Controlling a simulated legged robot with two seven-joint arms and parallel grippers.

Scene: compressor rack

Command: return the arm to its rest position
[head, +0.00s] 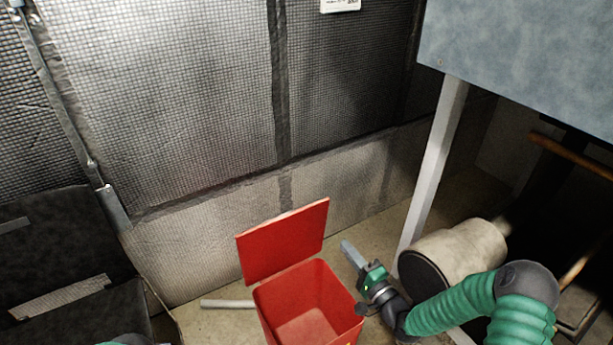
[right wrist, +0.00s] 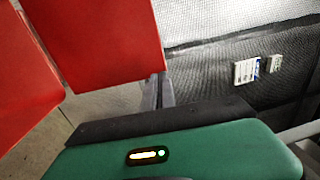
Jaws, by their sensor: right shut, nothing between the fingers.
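My right arm comes in from the lower right in the head view, with green sleeves. Its gripper (head: 348,248) is shut and empty, just right of the open red bin (head: 345,300). The fingers point up and left in the picture, towards the quilted wall. In the right wrist view the shut fingers (right wrist: 157,92) show partly, behind the green gripper housing. My left gripper is not in view; only a bit of green shows at the bottom edge of the head view.
The bin's red lid (head: 285,242) stands open. A pale tank-like cylinder (head: 462,250) lies close to my right arm, next to a white post (head: 432,165). A grey-blue panel (head: 525,55) hangs above. A dark slab-like object (head: 65,270) stands at left. Some floor shows around the bin.

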